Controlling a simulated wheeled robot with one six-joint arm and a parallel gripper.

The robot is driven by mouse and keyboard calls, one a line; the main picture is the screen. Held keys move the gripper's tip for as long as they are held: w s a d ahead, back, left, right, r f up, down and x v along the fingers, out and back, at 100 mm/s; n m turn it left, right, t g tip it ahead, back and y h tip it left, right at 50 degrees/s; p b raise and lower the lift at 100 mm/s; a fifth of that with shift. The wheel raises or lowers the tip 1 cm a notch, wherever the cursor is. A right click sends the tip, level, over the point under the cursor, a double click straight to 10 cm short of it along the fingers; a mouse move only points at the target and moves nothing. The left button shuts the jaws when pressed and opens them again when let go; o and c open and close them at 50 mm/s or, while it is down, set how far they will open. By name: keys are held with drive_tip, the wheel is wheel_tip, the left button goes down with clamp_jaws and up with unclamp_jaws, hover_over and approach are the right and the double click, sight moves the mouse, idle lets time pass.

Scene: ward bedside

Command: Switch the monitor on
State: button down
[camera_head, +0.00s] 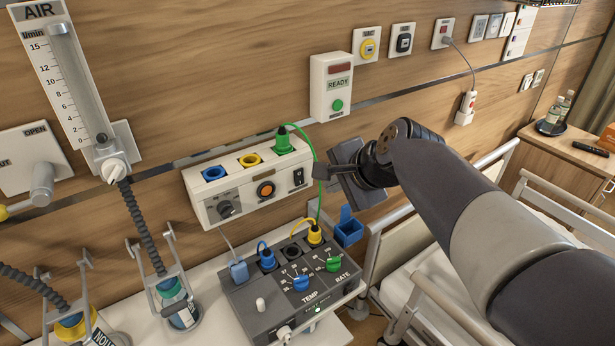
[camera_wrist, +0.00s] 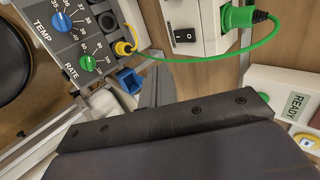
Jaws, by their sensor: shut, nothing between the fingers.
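A grey device box (camera_head: 328,292) with blue TEMP (camera_head: 300,284) and green RATE (camera_head: 334,264) knobs stands on the shelf. No thing is labelled as the monitor. Above it, a white wall unit (camera_head: 208,212) carries blue, yellow and green sockets, a dark knob, an orange round button (camera_head: 265,190) and a black rocker switch (camera_head: 298,177), also in the wrist view (camera_wrist: 185,36). My gripper (camera_head: 319,172) is shut and empty, to the right of the rocker and seemingly apart from it. It shows dark in the wrist view (camera_wrist: 157,88). The rocker's position is too small to tell.
A green cable (camera_head: 319,205) hangs from the green plug (camera_head: 284,143) close by my gripper. A READY box (camera_head: 331,104) with a green button is on the wall above. A blue open container (camera_head: 349,231) sits below my gripper. Bed rails (camera_head: 385,245) stand at right.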

sight(300, 180)
drive_tip(key=shift+w+a+f+p, duration=0.25)
drive_tip(key=shift+w+a+f, duration=0.65)
drive_tip(key=shift+w, duration=0.35)
drive_tip(key=shift+w+a+f+p, duration=0.2)
drive_tip(key=shift+w+a+f, duration=0.6)
drive_tip(key=shift+w+f, duration=0.35)
drive_tip(key=shift+w+a+f+p, duration=0.25)
drive_tip(key=shift+w+a+f, duration=0.6)
drive_tip(key=shift+w, duration=0.5)
drive_tip(key=shift+w+f, duration=0.1)
drive_tip(key=shift+w, duration=0.05)
drive_tip(key=shift+r+p, duration=0.7)
drive_tip(key=shift+r, duration=0.25)
